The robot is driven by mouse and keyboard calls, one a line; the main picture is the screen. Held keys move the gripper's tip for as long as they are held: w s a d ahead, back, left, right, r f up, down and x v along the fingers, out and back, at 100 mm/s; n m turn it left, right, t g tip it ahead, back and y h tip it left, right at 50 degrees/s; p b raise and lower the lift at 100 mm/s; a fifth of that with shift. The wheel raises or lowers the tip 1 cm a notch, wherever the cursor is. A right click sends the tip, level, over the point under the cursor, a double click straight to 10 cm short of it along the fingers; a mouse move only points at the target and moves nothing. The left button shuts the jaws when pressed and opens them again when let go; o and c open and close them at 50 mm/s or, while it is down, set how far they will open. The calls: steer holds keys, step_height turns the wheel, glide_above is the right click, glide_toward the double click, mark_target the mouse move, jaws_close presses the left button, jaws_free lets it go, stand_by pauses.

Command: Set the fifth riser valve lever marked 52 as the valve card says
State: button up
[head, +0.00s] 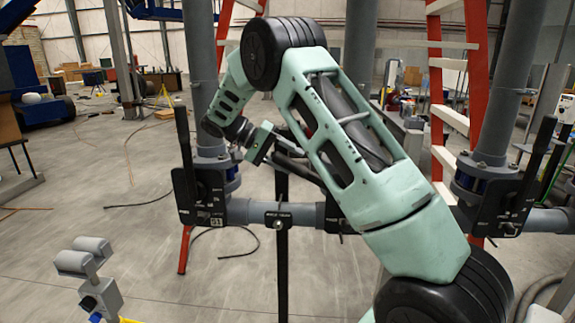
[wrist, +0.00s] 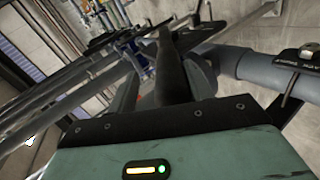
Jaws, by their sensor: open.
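My gripper (head: 272,148) is in the middle of the head view, at the end of my green arm, with its jaws open. A dark lever-like bar (head: 308,176) slants from beside the gripper down right behind my arm, where the middle riser valve is mostly hidden. No mark 52 is readable. In the wrist view a thick black bar (wrist: 173,75) runs away from the middle of the gripper's front edge, apparently the same lever. Whether it touches a finger I cannot tell. A small dark label plate (head: 278,218) sits on the cross pipe; its text is too small to read.
The left valve, its plate apparently reading 51 (head: 212,205), has an upright black lever (head: 184,140). The right valve has a tilted black lever (head: 540,150). Red ladders (head: 452,90) stand behind my arm. A horizontal grey pipe (head: 243,212) joins the valves.

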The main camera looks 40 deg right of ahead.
step_height(320, 180, up, 9)
steer(key=shift+f+b, duration=0.2)
steer(key=shift+b, duration=0.9)
steer(key=shift+r, duration=0.1)
